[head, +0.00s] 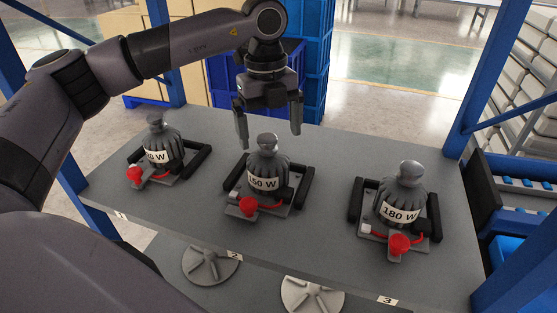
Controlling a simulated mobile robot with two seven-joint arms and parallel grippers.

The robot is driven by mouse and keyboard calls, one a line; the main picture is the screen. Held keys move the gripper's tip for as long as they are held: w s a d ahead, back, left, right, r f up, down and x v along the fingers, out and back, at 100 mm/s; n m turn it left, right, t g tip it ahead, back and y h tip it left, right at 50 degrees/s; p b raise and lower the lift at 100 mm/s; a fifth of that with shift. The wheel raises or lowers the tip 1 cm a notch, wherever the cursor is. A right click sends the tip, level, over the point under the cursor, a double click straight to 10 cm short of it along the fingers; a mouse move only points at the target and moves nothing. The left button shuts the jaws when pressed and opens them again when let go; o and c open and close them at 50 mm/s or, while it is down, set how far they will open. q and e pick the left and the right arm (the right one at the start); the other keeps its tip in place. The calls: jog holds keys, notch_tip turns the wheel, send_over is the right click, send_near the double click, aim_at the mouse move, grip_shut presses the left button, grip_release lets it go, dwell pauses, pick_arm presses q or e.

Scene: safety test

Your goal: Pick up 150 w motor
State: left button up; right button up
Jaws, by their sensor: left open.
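The 150 W motor (266,170) stands upright in the middle of the grey shelf, on a base with black side handles and a red connector (249,206). Its label reads "150 W", with the first digit partly unclear. My left gripper (269,127) hangs pointing down just above and behind the motor's top. Its two fingers are apart, with one to each side of the motor's head in the picture, and nothing is held. I cannot tell the exact gap in depth between fingers and motor. My right gripper is not in view.
A motor with a partly hidden label (160,147) stands to the left, and a 180 W motor (401,199) to the right. Blue posts (500,75) frame the grey shelf (330,150). Blue crates (308,60) stand behind. Round finned discs (313,296) lie on a lower level.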

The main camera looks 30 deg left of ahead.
aim_at(268, 152)
pick_arm(q)
jog(key=shift+w+a+r+y, duration=0.25)
jog(key=shift+a+r+y, duration=0.1)
jog(key=shift+a, duration=0.3)
jog(key=shift+a+f+n, duration=0.1)
jog(key=shift+f+n, duration=0.05)
jog(key=shift+n, duration=0.15)
jog(key=f, duration=0.1)
jog(key=f+p, duration=0.1)
jog(key=f, duration=0.3)
jog(key=shift+s+d+f, duration=0.2)
jog(key=shift+d, duration=0.1)
jog(key=shift+f+p, duration=0.3)
jog(key=shift+f, duration=0.3)
jog(key=c, duration=1.4)
jog(key=shift+w+r, duration=0.15)
jog(key=shift+r, duration=0.05)
jog(key=c, duration=0.3)
